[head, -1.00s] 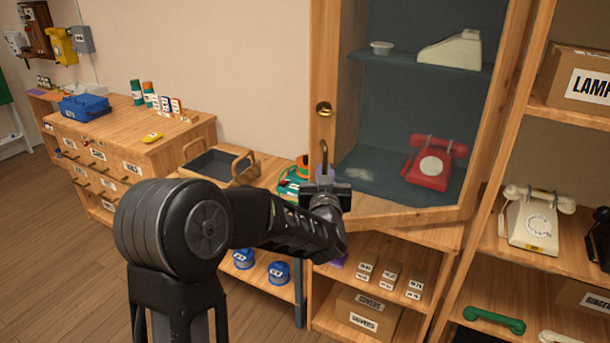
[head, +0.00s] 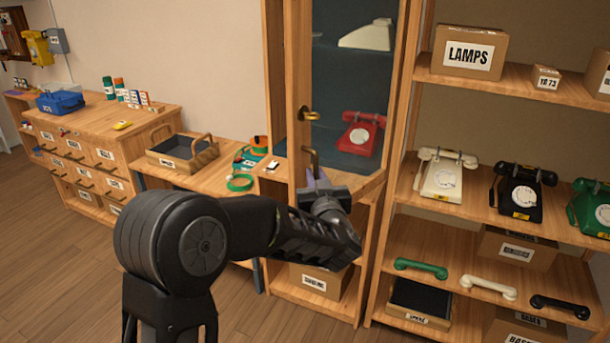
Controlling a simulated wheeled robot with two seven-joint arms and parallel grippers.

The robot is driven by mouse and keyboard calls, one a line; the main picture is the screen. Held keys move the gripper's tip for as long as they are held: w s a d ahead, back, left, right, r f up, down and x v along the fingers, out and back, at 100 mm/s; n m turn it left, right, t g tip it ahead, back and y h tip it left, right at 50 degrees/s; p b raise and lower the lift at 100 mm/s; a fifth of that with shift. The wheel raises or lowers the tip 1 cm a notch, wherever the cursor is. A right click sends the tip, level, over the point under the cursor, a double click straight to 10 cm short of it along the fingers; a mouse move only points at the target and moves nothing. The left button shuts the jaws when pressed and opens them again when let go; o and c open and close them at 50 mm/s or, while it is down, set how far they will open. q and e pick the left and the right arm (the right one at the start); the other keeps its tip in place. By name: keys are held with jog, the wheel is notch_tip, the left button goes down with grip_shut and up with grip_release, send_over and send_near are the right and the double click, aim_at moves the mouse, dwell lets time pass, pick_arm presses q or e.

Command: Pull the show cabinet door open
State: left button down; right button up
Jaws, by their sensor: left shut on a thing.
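The show cabinet (head: 273,85) stands in the middle of the head view. Its glass-paned door (head: 298,60) has a wooden frame and looks ajar, its left edge standing out toward me. A round brass lock piece (head: 308,114) sits on the door's left stile. Below it is the door handle (head: 310,154), a dark bar. My left gripper (head: 318,180) is shut on the handle's lower part; its fingers hide the grip itself. Behind the glass are a red dial phone (head: 361,134) and a pale phone (head: 366,36). My right gripper is not in view.
An open shelf (head: 480,215) with phones and handsets stands close on the right. A boxed carton marked LAMPS (head: 468,52) is on top. On the left are a side table with a tray (head: 183,153) and a drawer chest (head: 100,135). Wooden floor (head: 60,240) is clear at lower left.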

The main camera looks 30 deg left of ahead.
pick_arm(q)
jog(key=shift+w+d+r, duration=0.1)
jog(key=shift+d+r, duration=0.05)
jog(key=c, duration=1.5)
grip_release()
jog(key=b+v, duration=0.1)
jog(key=v, duration=0.6)
jog(key=shift+s+d, duration=0.25)
jog(key=shift+s, duration=0.05)
